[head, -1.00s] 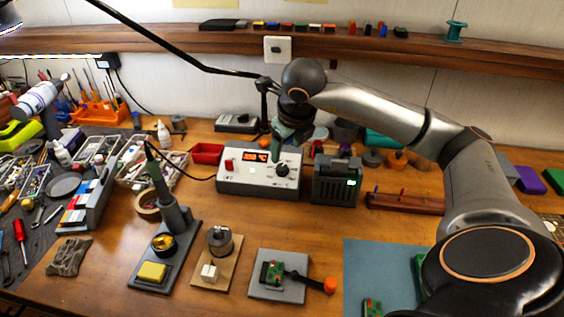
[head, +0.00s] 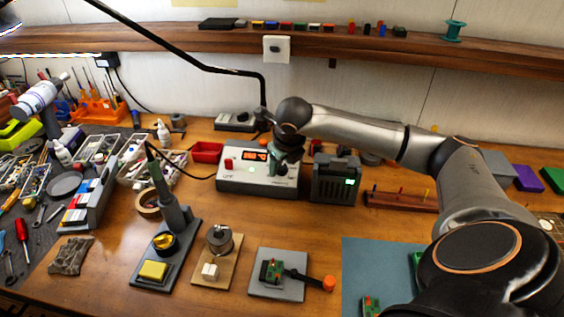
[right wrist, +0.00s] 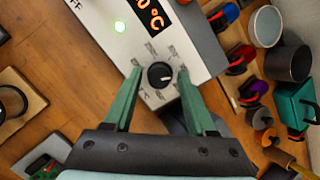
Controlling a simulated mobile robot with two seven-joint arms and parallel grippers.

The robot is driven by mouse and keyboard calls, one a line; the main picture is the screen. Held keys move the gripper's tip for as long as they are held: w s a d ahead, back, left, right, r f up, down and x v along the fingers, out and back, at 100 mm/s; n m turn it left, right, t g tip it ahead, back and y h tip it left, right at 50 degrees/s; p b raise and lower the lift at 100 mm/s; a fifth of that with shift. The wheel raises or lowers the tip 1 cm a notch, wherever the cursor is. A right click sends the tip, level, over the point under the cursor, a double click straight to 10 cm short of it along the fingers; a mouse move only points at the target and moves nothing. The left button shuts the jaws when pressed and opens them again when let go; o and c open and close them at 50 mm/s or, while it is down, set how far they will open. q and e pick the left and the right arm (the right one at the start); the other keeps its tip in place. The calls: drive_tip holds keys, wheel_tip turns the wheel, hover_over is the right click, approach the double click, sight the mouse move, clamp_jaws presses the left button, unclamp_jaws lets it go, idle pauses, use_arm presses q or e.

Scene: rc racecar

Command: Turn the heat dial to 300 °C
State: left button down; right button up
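The heat dial (right wrist: 160,75) is a round black knob with a light pointer mark, on the top panel of the white control box (head: 235,178). In the right wrist view, my right gripper (right wrist: 159,72) is open, with one green finger on each side of the dial and gaps between them. In the head view, my right gripper (head: 285,158) is over the right part of the box and hides the dial. The orange display (right wrist: 150,14) is cut off in the wrist view, showing "0 °C"; its digits are unreadable in the head view. My left gripper is not in view.
Bare tabletop lies in front of the box.

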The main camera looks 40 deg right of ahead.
clamp_jaws()
idle(0.5)
drive_tip(key=shift+n+b, duration=0.4)
drive_tip(key=shift+n, duration=0.6)
drive_tip(key=n, duration=0.2)
drive_tip(key=shift+w+n+y, duration=0.1)
drive_tip(key=shift+n+y, duration=0.2)
drive_tip(key=n+g, duration=0.1)
drive_tip(key=n, duration=0.4)
drive_tip(key=shift+r, duration=0.1)
drive_tip(key=shift+o, duration=1.2)
unclamp_jaws()
